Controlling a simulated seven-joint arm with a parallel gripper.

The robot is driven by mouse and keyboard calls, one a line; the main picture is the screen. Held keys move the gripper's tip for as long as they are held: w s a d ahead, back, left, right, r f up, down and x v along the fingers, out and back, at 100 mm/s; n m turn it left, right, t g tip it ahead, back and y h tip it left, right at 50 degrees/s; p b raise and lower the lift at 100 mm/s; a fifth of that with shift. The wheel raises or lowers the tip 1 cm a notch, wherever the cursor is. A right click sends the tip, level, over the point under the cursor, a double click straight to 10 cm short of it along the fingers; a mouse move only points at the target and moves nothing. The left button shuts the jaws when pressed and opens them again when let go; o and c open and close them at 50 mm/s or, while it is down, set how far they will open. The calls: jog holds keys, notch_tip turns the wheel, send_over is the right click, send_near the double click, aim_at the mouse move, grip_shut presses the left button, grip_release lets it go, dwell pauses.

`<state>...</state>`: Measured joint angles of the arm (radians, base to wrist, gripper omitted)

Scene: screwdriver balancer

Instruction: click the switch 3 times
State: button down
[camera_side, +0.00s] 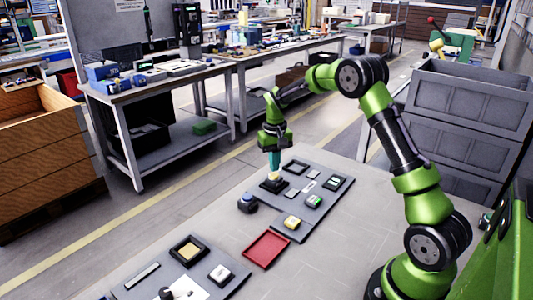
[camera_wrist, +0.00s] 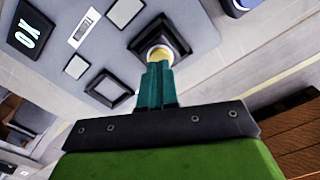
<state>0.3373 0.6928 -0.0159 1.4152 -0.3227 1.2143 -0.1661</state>
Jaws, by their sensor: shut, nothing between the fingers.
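My gripper (camera_side: 275,172) points down with its teal fingers shut, over the far end of a grey panel (camera_side: 296,208). It shows in the wrist view too (camera_wrist: 160,68). Just under the fingertips is a yellow, round-topped part on a dark square base (camera_side: 274,184); the wrist view shows this part (camera_wrist: 163,50) at the tips, and whether they touch it I cannot tell. I cannot tell which part is the switch. A green rocker-like part (camera_side: 314,201) and a black part with white marks (camera_wrist: 30,30) also sit on the panel.
A blue-topped black button box (camera_side: 247,203) stands beside the panel. A red tray (camera_side: 266,249) lies nearer. Bare tabletop (camera_side: 318,262) is at the right.

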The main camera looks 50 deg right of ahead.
jog(key=shift+f, duration=0.95)
dwell(0.3)
jog(key=shift+r, duration=3.55)
notch_tip(320, 180, up, 6)
send_over(275, 174)
jog(key=shift+w, duration=0.1)
jog(key=shift+f, duration=5.55)
jog(key=shift+f, duration=0.8)
